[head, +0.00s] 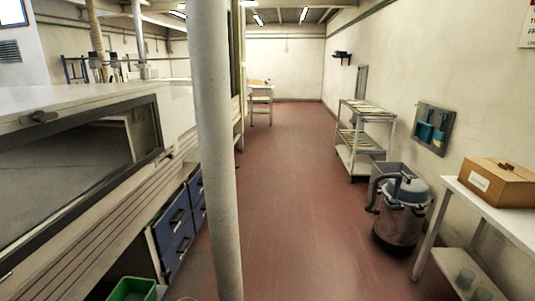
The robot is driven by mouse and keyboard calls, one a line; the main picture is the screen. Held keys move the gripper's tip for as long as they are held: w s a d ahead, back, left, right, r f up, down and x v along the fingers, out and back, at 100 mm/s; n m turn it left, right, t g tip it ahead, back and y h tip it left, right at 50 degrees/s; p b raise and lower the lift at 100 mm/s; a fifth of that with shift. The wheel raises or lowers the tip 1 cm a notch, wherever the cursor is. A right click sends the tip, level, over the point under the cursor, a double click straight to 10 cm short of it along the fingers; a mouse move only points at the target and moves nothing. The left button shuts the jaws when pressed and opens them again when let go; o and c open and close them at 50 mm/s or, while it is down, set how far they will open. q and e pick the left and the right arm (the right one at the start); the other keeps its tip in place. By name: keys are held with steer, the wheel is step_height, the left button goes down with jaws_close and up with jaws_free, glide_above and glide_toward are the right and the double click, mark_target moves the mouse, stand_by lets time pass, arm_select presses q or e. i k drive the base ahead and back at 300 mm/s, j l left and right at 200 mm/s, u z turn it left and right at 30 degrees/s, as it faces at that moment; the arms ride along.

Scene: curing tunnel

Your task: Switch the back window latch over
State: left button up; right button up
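A pale curing tunnel (95,205) runs along the left side. A dark-framed window (70,165) is set in its near side. A small dark latch-like fitting (40,117) sits on the housing just above the window's top edge, lying roughly flat. I cannot tell its exact position or whether it is the back window latch. A small dark fitting also shows by the frame's right corner (163,157). Neither of my grippers is in view.
A pale pillar (218,180) stands upright just right of the tunnel. Blue drawers (176,245) and a green bin (132,290) are low beside it. The red floor aisle (285,180) is clear. A vacuum cleaner (402,215), a trolley (345,155) and a bench with a cardboard box (497,183) line the right.

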mark_target(39, 116)
steer(key=i+j+u, duration=0.1)
steer(key=u, duration=1.25)
